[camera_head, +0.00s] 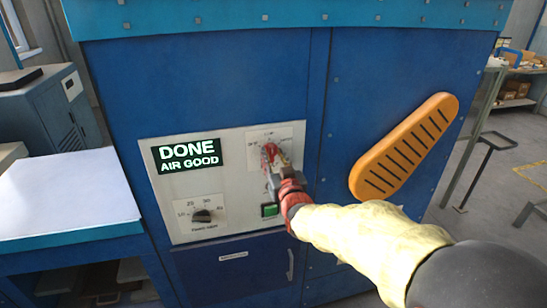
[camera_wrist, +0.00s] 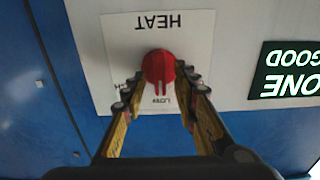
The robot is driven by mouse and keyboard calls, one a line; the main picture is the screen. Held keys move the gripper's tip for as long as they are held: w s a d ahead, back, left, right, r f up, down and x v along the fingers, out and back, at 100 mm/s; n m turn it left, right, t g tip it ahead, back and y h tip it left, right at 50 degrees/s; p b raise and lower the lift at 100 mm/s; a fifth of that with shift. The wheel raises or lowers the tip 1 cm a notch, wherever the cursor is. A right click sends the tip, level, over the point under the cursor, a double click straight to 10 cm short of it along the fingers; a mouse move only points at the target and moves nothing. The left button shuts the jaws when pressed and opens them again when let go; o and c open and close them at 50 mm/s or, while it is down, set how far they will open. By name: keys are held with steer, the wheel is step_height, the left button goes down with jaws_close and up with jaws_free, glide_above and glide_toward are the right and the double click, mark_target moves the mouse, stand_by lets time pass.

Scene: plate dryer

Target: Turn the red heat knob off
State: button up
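The red heat knob (camera_wrist: 158,68) is on a white plate marked HEAT, which appears upside down in the wrist view. Some dial labels are covered by the fingers.
A lit green display (camera_head: 187,156) reads DONE, AIR GOOD. Below it is a black dial (camera_head: 201,215). A green button (camera_head: 269,210) lies just below my gripper. An orange slotted cover (camera_head: 405,147) juts out at right. A white-topped table (camera_head: 65,195) stands at left.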

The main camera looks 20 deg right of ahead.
steer(key=shift+c, duration=1.2)
steer(key=c, duration=0.4)
jaws_close()
steer(key=shift+b, duration=0.3)
steer(key=n+b, duration=0.3)
steer(key=b, duration=0.1)
steer(key=shift+a+f+n, duration=0.1)
steer(key=shift+f+n, duration=0.15)
steer(key=shift+n, duration=0.15)
steer(key=shift+n+b, duration=0.85)
steer(key=shift+n, duration=0.05)
steer(key=n+b, duration=0.4)
steer(key=n, duration=0.2)
steer(key=shift+a+b, duration=0.15)
steer(key=shift+b, duration=0.15)
steer(key=shift+n, duration=0.3)
